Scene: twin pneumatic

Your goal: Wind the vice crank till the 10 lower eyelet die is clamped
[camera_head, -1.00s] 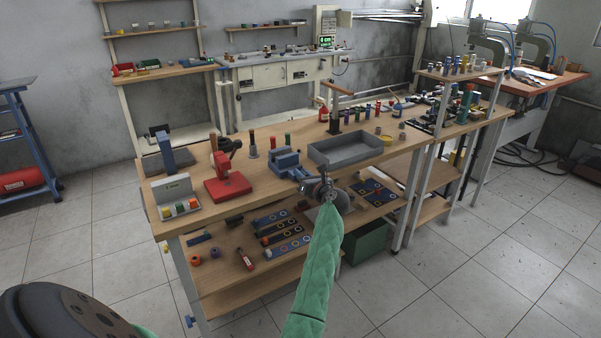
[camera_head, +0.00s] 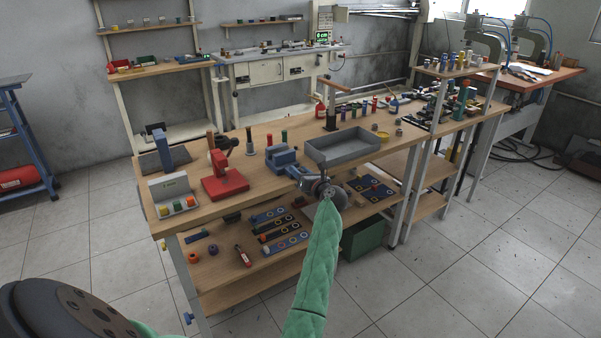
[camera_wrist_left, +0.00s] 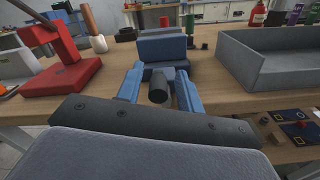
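The blue vice (camera_head: 281,157) stands at the front edge of the wooden bench; it also shows in the left wrist view (camera_wrist_left: 163,48). A dark round crank handle (camera_wrist_left: 157,91) points from the vice toward the wrist camera. My left gripper (camera_wrist_left: 157,84) has its two blue fingers apart, one on each side of the handle, with gaps visible. In the head view the left gripper (camera_head: 308,184) is small, just in front of the vice. I cannot make out the eyelet die; the jaws' contents are not clear. My right gripper is not in view.
A grey tray (camera_head: 342,157) sits right of the vice, close to the left gripper. A red press (camera_head: 226,184) stands to the left, and a pale box with coloured pieces (camera_head: 170,186) beyond it. The lower shelf (camera_head: 228,279) holds several dies and parts. The floor in front is clear.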

